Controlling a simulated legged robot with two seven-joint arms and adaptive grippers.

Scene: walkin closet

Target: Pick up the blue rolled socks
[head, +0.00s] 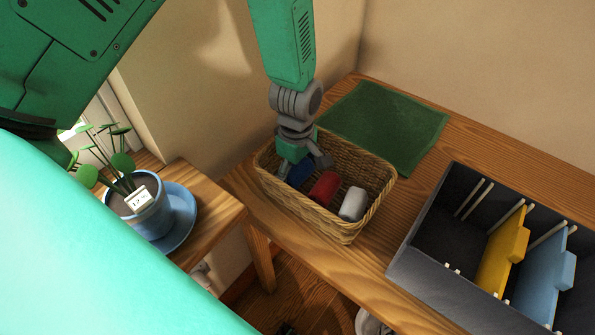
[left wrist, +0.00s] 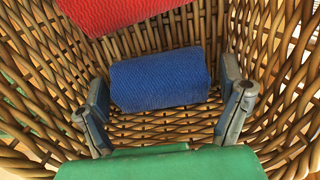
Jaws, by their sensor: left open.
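The blue rolled socks (head: 299,173) lie in the wicker basket (head: 345,228), at its left end in the head view and partly hidden by my left gripper (head: 303,170). In the left wrist view the blue rolled socks (left wrist: 160,80) lie on the basket floor between the two open fingers of my left gripper (left wrist: 165,112). I cannot tell whether the fingers touch them. Red rolled socks (head: 324,187) lie beside the blue ones, and they also show at the top of the left wrist view (left wrist: 115,12). My right gripper is not in view.
A white roll (head: 353,204) lies at the basket's right end. A green mat (head: 388,125) lies behind the basket. A dark divider box (head: 440,275) with yellow and blue dividers stands at right. A potted plant (head: 140,207) on a blue saucer (head: 183,218) stands at left.

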